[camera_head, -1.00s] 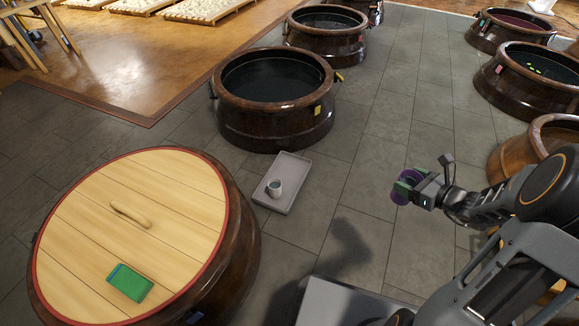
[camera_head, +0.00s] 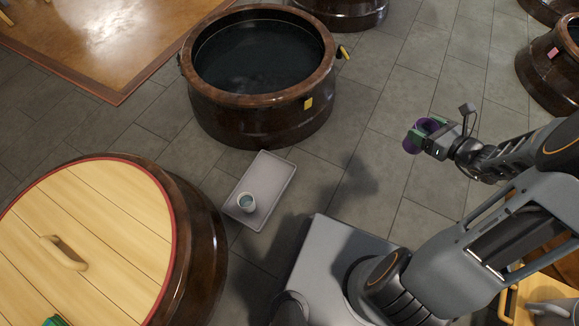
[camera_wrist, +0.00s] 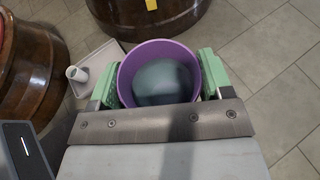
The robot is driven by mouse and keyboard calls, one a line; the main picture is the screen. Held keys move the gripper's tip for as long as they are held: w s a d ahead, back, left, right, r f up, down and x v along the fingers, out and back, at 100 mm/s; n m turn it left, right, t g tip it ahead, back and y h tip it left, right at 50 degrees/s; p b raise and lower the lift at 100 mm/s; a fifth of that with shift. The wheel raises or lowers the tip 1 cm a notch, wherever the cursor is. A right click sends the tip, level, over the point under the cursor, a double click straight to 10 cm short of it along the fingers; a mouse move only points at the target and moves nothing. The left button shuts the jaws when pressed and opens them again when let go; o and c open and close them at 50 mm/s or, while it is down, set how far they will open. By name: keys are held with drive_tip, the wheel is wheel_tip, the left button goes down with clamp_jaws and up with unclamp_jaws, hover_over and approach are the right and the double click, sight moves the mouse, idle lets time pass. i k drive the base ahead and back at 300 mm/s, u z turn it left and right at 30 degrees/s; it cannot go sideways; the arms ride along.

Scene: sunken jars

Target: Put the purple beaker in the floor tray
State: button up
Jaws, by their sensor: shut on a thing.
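The purple beaker (camera_wrist: 158,48) is held between the green finger pads of my gripper (camera_wrist: 158,82) in the wrist view. It stands roughly upright, open top toward the camera, with something blue-grey inside. In the head view my gripper (camera_head: 424,136) holds the purple beaker (camera_head: 409,146) in the air at the right, partly hidden by the fingers. The grey floor tray (camera_head: 276,185) lies on the tiles left of my gripper, apart from it. A small light cup (camera_head: 246,202) stands in the near part of the tray. The tray (camera_wrist: 103,58) also shows left of the beaker in the wrist view.
A dark open jar (camera_head: 262,125) with a yellow tag stands just behind the tray. A jar with a wooden lid (camera_head: 110,230) stands left of it. More jars stand at the back and right. Bare tiles (camera_head: 400,100) lie between tray and gripper.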

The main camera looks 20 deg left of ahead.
sight(269, 176)
drive_tip(key=i, duration=1.15)
drive_tip(key=u, duration=3.25)
